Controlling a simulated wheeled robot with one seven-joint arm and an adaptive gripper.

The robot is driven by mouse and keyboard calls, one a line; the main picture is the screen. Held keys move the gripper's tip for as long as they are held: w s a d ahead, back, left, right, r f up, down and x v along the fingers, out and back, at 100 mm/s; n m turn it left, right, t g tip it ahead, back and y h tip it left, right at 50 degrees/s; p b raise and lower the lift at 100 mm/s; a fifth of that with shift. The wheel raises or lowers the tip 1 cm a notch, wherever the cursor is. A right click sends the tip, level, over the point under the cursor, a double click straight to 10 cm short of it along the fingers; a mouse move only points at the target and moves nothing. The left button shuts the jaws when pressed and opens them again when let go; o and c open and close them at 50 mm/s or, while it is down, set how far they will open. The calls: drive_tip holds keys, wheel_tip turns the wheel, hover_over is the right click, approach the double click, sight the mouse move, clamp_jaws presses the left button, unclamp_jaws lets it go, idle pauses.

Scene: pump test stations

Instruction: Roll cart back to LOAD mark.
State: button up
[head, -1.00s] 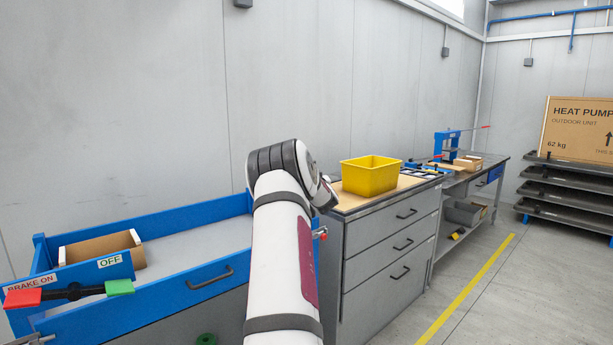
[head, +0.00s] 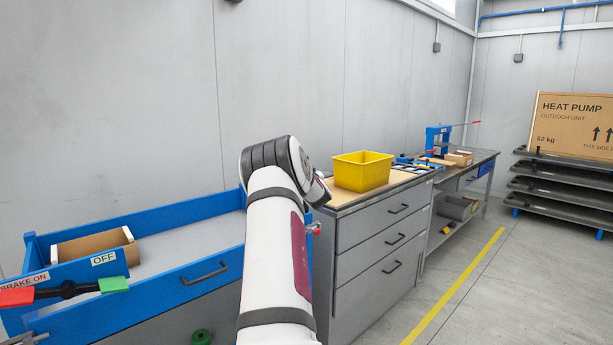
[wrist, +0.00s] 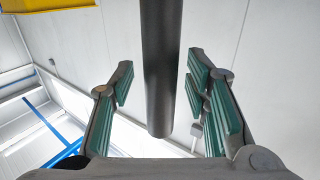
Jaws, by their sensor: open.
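The blue cart (head: 165,295) stands at the left in the head view, with a grey top and a dark pull handle (head: 207,277) on its front. A brake lever (head: 68,291) at its left end has a red tip and a green tip, near labels reading BRAKE ON and OFF. In the wrist view my gripper (wrist: 160,75) is open, its green pads on either side of a dark round bar (wrist: 160,60). I cannot tell whether the pads touch the bar or what it belongs to. My arm hides the gripper in the head view. No LOAD mark is visible.
A cardboard box (head: 92,243) sits on the cart. To the right is a grey drawer bench (head: 385,240) bearing a yellow bin (head: 362,171). A yellow floor line (head: 455,288) runs beside the bench over clear floor. A heat pump carton (head: 575,122) stands on a dark rack at far right.

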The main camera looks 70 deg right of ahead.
drive_tip(key=v, duration=1.2)
idle(0.3)
